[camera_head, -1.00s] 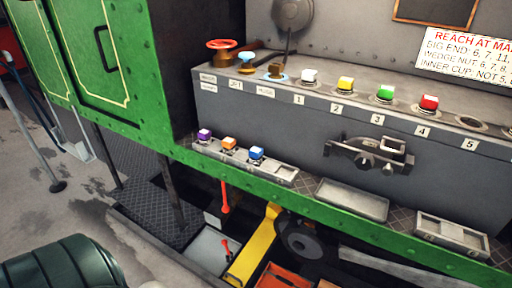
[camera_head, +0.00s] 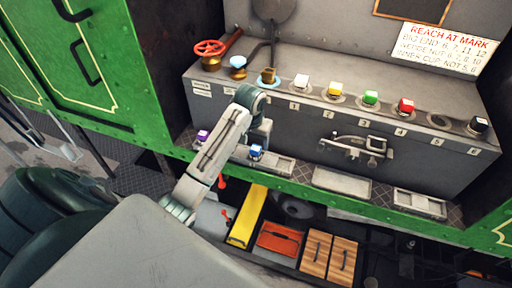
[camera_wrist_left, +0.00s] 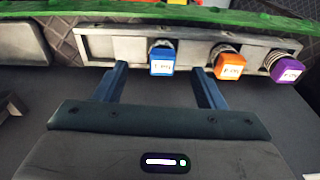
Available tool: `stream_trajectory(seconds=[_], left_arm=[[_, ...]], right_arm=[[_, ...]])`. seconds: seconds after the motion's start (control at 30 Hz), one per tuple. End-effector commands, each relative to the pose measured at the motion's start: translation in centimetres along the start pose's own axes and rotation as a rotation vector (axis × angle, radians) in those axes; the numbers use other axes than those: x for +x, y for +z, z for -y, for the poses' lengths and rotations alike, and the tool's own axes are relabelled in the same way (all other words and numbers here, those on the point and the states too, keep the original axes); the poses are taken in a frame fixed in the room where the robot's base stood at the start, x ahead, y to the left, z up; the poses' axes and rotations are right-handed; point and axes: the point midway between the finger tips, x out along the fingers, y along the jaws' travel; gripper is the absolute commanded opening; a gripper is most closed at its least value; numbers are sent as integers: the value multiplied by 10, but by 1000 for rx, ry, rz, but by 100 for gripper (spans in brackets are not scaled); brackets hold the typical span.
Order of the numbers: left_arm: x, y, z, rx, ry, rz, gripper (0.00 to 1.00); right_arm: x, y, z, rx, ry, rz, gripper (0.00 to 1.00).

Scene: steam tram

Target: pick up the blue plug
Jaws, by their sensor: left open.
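In the head view my left gripper (camera_head: 259,135) is partly hidden at the plug. An orange plug (camera_wrist_left: 228,65) and a purple plug (camera_wrist_left: 285,70) stand beside it in the rack.
An empty tray (camera_head: 342,183) and another rack (camera_head: 420,204) lie farther right on the ledge. Behind is a grey box with white, yellow, green and red plugs on top, a latch (camera_head: 355,146) on its front and a red handwheel (camera_head: 209,47) at the left.

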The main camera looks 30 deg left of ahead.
Motion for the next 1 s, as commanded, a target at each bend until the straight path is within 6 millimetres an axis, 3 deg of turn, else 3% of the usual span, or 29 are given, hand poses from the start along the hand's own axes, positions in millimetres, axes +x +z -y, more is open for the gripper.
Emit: stream_trajectory(seconds=[0.03,0.1,0.2,0.5,0.63,1.0], left_arm=[[-15,-10,2,-10,0,1,64],[-26,-17,4,-20,1,8,64],[-28,-22,5,-27,3,15,64],[14,-21,4,-28,3,20,64],[22,-21,5,-28,2,18,64],[66,-19,4,-29,3,17,64]], right_arm=[[-4,0,0,0,0,0,36],[-5,1,0,0,0,0,36],[-5,1,0,0,0,0,36],[-11,1,-1,0,0,0,36],[-14,0,-1,0,0,0,36],[-41,-2,-3,0,0,0,36]])
